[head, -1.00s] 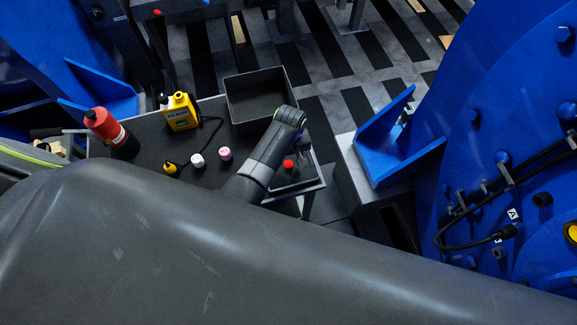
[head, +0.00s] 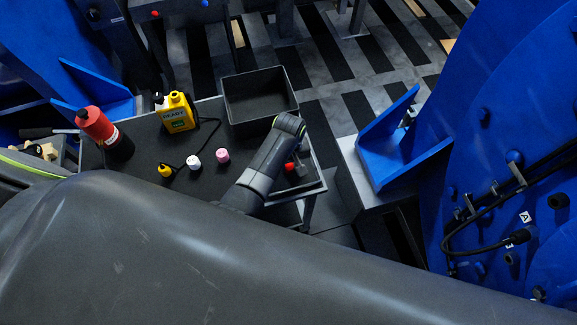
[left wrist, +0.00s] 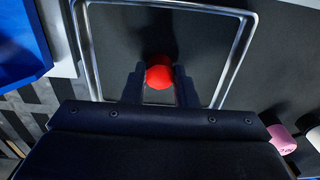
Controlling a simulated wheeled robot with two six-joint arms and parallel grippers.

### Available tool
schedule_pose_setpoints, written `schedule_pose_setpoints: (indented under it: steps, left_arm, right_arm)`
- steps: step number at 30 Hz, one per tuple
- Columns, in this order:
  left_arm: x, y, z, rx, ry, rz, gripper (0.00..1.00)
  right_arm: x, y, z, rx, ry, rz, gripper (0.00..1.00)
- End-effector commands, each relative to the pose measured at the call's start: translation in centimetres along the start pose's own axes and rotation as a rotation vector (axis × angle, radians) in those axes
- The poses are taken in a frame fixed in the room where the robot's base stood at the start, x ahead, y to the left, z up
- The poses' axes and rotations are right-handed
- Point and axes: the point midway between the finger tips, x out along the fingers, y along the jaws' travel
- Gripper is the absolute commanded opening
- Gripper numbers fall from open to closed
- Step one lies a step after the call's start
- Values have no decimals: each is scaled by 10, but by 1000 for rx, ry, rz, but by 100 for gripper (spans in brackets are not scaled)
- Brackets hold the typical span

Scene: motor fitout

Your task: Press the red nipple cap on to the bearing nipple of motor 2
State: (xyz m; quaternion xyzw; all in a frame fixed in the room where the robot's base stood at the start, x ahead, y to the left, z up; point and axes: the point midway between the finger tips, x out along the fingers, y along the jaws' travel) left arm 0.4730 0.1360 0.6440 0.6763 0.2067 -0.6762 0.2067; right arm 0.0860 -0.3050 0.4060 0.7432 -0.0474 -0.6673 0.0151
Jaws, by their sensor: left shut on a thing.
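The red nipple cap (head: 289,167) is at the right end of the cart, by the small metal-rimmed tray. It also shows in the left wrist view (left wrist: 159,72), between the two fingertips. My left gripper (head: 296,169) is shut on the cap; its fingers show in the left wrist view (left wrist: 160,86) on either side of it. Whether the cap still touches the tray floor I cannot tell. A large blue motor (head: 480,130) stands at the right, with cables and bolts. I cannot tell its number or pick out its bearing nipple. My right gripper is not in view.
On the dark cart top (head: 140,155) stand a red bottle (head: 100,130), a yellow container (head: 177,112), a white cap (head: 194,162), a pink cap (head: 223,156) and a yellow piece (head: 165,170). An empty grey bin (head: 262,95) is behind. A blue bracket (head: 395,150) projects beside the motor.

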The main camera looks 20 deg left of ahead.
Motion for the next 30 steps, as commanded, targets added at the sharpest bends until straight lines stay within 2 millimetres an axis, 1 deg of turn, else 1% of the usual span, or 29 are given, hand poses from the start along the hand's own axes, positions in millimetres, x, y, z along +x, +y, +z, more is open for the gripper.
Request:
schedule_pose_setpoints:
  steps: [7,11,14,21,24,27,30]
  left_arm:
    - [0,0,0,0,0,0,5]
    - [-8,0,0,0,1,1,5]
    - [-21,1,0,-1,2,3,5]
    - [-65,1,-1,0,2,3,5]
    - [-81,1,-1,0,3,3,4]
    - [-92,1,0,0,2,1,4]
    - [-98,1,0,0,1,1,4]
  right_arm:
    - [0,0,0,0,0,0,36]
    - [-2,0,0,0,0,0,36]
    - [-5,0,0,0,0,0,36]
    - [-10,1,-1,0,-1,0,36]
    - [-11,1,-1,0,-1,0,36]
    - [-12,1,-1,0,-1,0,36]
    - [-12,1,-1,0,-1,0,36]
